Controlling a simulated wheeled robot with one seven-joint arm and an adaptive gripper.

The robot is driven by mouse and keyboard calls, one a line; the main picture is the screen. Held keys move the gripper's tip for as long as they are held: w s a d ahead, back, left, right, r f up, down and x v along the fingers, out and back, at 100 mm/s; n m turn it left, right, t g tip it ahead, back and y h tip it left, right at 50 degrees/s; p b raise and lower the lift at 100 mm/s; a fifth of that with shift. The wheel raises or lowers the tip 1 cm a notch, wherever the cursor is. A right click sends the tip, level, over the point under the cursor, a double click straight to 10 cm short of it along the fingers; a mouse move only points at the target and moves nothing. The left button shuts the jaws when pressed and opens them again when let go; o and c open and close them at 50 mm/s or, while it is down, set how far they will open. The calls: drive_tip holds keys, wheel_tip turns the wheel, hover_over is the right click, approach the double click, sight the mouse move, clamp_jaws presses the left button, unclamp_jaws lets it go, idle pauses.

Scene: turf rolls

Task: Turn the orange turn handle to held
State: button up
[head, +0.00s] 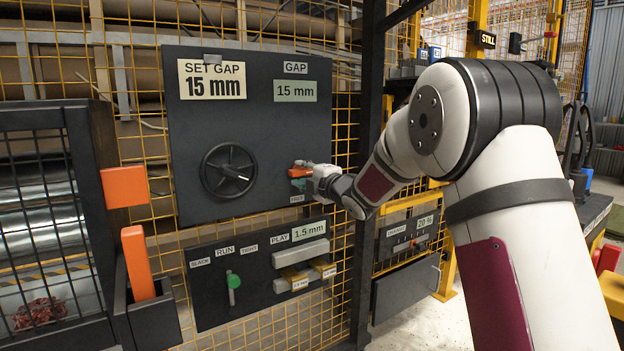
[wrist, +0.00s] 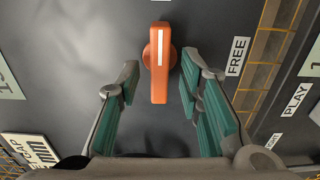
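The orange turn handle (wrist: 161,85) is a bar with a white line on a round orange base, mounted on the dark panel. In the wrist view it lies lengthwise up and down, its white line toward the top edge, where a small pale label is cut off. A FREE label (wrist: 237,56) is to its right. My gripper (wrist: 160,68) is open, one finger on each side of the bar with gaps showing. In the head view the handle (head: 299,172) is partly hidden by my gripper (head: 317,174). The FREE label (head: 297,199) is below it there.
A black handwheel (head: 229,171) sits left of the handle, under a SET GAP 15 mm sign (head: 212,79) and a GAP 15 mm display (head: 296,91). A lower panel (head: 215,305) carries a green-knobbed lever (head: 233,281). Yellow mesh and a dark post (head: 370,120) stand close by.

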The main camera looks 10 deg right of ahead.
drive_tip(key=v, duration=1.1)
drive_tip(key=shift+s, duration=0.2)
drive_tip(key=s+d+f+m+g+h, duration=0.1)
drive_tip(key=s+d+m+g+h, duration=0.2)
drive_tip(key=s+m, duration=0.5)
drive_tip(key=s+d+f+m+g+h, duration=0.2)
drive_tip(key=s+m+g+h, duration=0.25)
drive_tip(key=s, duration=0.55)
drive_tip(key=s+a+f+m+g+y, duration=0.1)
drive_tip(key=s+a+f+m+g, duration=0.2)
drive_tip(key=s, duration=0.9)
drive_tip(key=s+a+f+m+g+p, duration=0.1)
drive_tip(key=s+a+f+m+g, duration=0.15)
drive_tip(key=s, duration=0.85)
drive_tip(key=s+a+f+m+g+y, duration=0.15)
drive_tip(key=s+m+g, duration=0.25)
drive_tip(key=s, duration=0.8)
wheel_tip(320, 180, up, 39)
drive_tip(key=t+p, duration=0.4)
drive_tip(key=p, duration=3.4)
drive_tip(key=shift+a+h, duration=0.3)
